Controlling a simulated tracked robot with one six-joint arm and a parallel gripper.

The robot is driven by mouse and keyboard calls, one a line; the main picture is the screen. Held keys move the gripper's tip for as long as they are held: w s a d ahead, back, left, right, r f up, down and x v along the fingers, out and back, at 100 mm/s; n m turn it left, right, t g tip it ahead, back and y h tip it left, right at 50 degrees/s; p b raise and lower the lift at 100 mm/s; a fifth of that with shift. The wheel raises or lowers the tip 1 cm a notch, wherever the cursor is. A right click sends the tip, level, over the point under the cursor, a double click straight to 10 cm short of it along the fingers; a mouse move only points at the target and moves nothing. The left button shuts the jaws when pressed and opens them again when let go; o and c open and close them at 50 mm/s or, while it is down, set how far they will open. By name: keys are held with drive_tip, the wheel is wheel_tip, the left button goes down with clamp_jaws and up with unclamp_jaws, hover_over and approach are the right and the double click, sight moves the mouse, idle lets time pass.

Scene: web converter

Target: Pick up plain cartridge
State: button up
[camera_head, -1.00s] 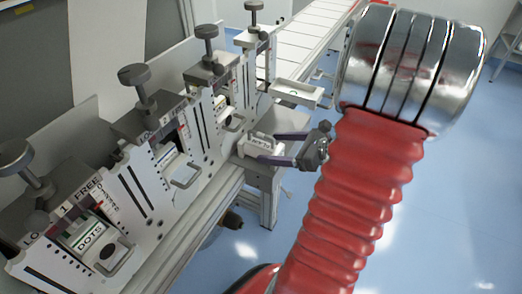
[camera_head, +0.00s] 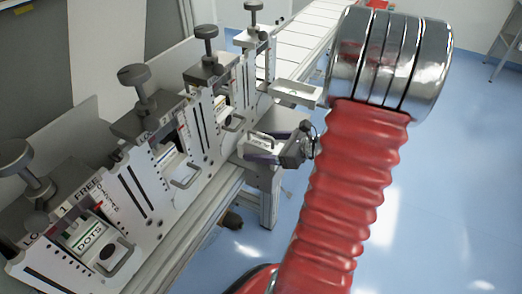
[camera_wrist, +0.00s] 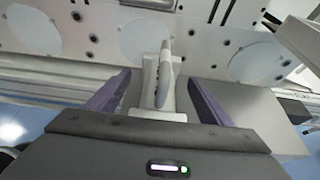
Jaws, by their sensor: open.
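A white cartridge (camera_head: 258,140) sits on the grey end shelf beside the row of slots in the head view. Any marking on it is hard to read now. In the wrist view the pale block with its upright handle (camera_wrist: 163,75) stands between my two purple fingers. My gripper (camera_head: 264,147) is open around it, one finger on each side; in the wrist view (camera_wrist: 159,82) gaps show between the fingers and the handle. The cartridge's right end is partly hidden by my gripper in the head view.
A row of slotted stations with dark knobs (camera_head: 134,75) runs along the left, holding cartridges, one marked DOTS (camera_head: 90,238). A small pale tray (camera_head: 296,92) stands just behind my gripper. A conveyor (camera_head: 305,35) lies beyond. The blue floor (camera_head: 450,180) at right is clear.

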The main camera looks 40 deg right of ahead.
drive_tip(key=c, duration=1.5)
drive_tip(key=shift+s+r, duration=0.1)
drive_tip(key=shift+r, duration=0.05)
drive_tip(key=shift+s+d+r, duration=0.2)
drive_tip(key=shift+s+r, duration=0.1)
drive_tip(key=shift+r, duration=0.2)
drive_tip(key=r, duration=0.6)
drive_tip(key=shift+s, duration=0.25)
drive_tip(key=s+d, duration=0.2)
drive_tip(key=s, duration=0.4)
drive_tip(key=s+d, duration=0.2)
drive_tip(key=s, duration=0.3)
drive_tip(key=s+d, duration=0.2)
drive_tip(key=s, duration=0.4)
drive_tip(key=shift+s+d+f, duration=0.1)
drive_tip(key=shift+s+d, duration=0.1)
drive_tip(key=shift+s, duration=0.1)
